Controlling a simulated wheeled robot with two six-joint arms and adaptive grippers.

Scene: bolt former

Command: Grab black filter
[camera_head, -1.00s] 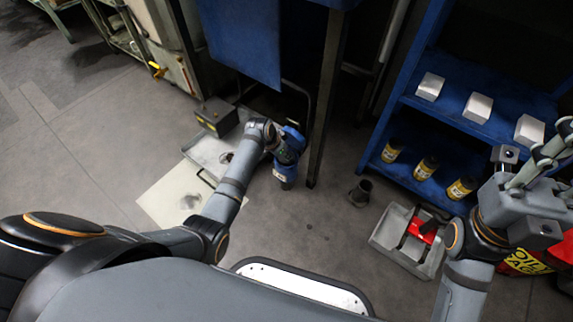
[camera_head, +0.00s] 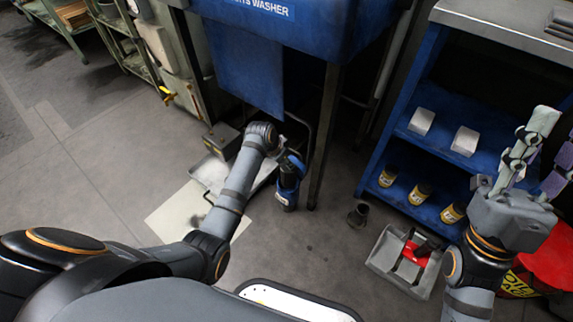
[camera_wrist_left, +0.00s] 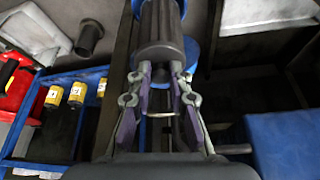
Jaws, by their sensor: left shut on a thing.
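A dark grey to black cylinder (camera_wrist_left: 162,38), which fits the black filter, sits between the fingertips of my left gripper (camera_wrist_left: 160,75) in the left wrist view. The gripper is shut on it.
A blue shelf (camera_head: 395,208) holds several yellow cans and pale blocks. A black cup-like piece (camera_head: 358,215) and a grey tray (camera_head: 385,252) with a red item are on the floor. The washer's leg (camera_head: 323,140) stands beside my left arm.

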